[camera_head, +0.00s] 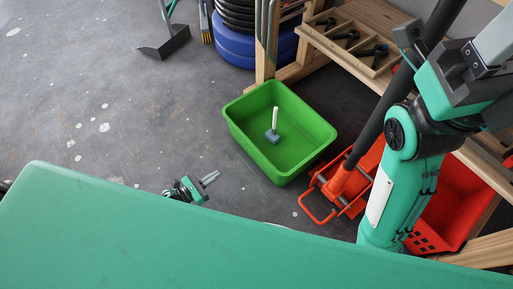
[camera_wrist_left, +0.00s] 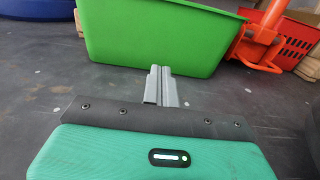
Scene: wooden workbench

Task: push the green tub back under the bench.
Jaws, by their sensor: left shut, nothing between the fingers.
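The green tub (camera_head: 252,108) stands on the grey floor in front of the wooden bench, with a small grey block with a white upright handle (camera_head: 273,127) inside it. My left gripper (camera_head: 212,177) is low over the floor, to the left of the tub's near end and apart from it in the head view. In the left wrist view the tub's side wall (camera_wrist_left: 150,40) fills the top, and my shut, empty left fingers (camera_wrist_left: 160,88) point at it. My right arm comes down at the right of the head view, but its fingertips are not clearly seen.
An orange-red jack (camera_head: 340,187) stands close to the tub's right, beside a red crate (camera_head: 448,205). A bench leg (camera_head: 266,45) rises behind the tub, and blue and black discs (camera_head: 232,42) are stacked back left.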

